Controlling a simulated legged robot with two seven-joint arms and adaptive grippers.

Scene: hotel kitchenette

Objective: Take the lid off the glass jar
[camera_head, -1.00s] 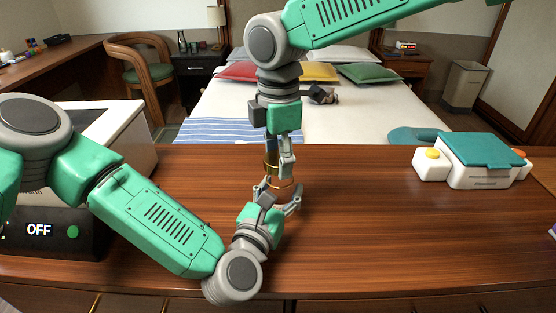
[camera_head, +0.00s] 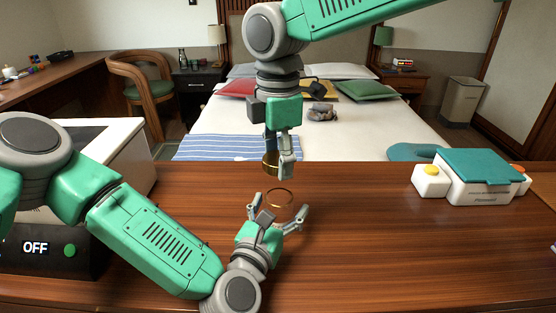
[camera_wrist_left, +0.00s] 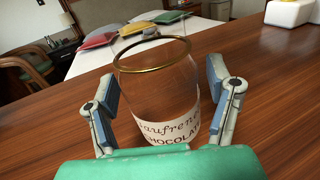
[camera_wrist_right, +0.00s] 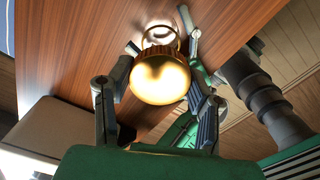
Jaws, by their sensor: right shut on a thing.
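The clear glass jar (camera_wrist_left: 166,125) stands upright on the counter with a cream label and a gold rim; its mouth is uncovered. In the head view the jar's gold ring (camera_head: 281,190) shows just beyond my left gripper (camera_head: 277,209). The left gripper is open, its fingers on either side of the jar with small gaps in the left wrist view. My right gripper (camera_head: 279,167) is shut on the gold lid (camera_head: 269,168) and holds it above the jar, clear of it. The lid also shows between the right fingers in the right wrist view (camera_wrist_right: 160,80).
A white and teal appliance (camera_head: 484,178) stands at the right of the wooden counter (camera_head: 380,225). A white box-like appliance (camera_head: 125,150) and a dark panel reading OFF are at the left. The counter between jar and teal appliance is clear. A bed lies beyond.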

